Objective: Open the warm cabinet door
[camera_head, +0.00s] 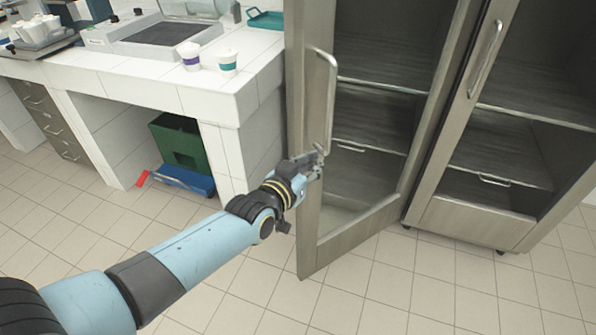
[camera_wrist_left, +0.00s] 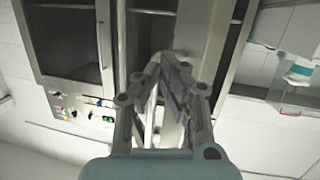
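The warm cabinet door (camera_head: 308,215) is a steel-framed door with a see-through panel. It stands ajar, its left edge swung out towards me and its lower right corner near the cabinet. A long vertical handle (camera_head: 331,95) is on its left side. My left gripper (camera_head: 316,165) is at the lower end of this handle. In the left wrist view its fingers (camera_wrist_left: 172,80) are drawn together, shut on the handle, though the fingers largely hide the contact. Shelves (camera_head: 370,88) show behind the door. My right gripper is not in view.
A second steel cabinet (camera_head: 470,215) with its own handle (camera_head: 485,60) stands to the right. A white tiled counter (camera_head: 150,90) with two cups (camera_head: 190,57) (camera_head: 227,62) is at the left. A green crate (camera_head: 180,145) sits beneath it. The tiled floor before the door is clear.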

